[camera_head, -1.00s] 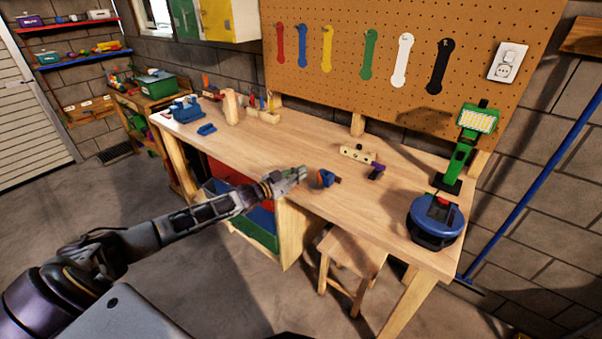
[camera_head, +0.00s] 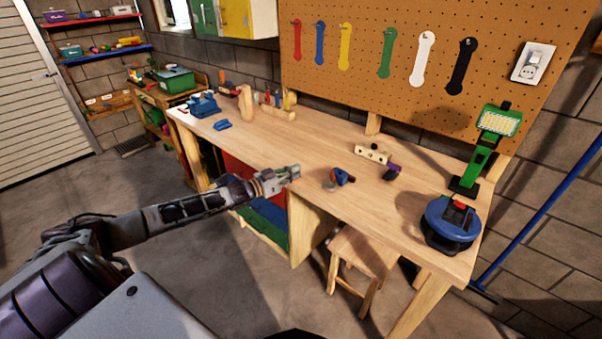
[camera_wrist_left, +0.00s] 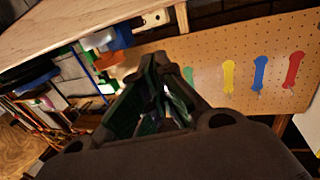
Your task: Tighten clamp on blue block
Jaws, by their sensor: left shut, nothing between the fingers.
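A small blue piece (camera_head: 343,176) with an orange-brown part at its left sits near the bench's front edge in the head view. It looks like the blue block with its clamp, but it is too small to tell how tight the clamp is. My left gripper (camera_head: 292,172) is shut and empty at the front edge, left of this piece and apart from it. In the left wrist view the dark fingers of my left gripper (camera_wrist_left: 165,85) fill the middle. My right gripper is not in view.
A light wooden bar with holes (camera_head: 371,154) and a purple piece (camera_head: 392,172) lie behind. A blue vise (camera_head: 203,104) is at far left. The bench middle (camera_head: 285,137) is clear.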

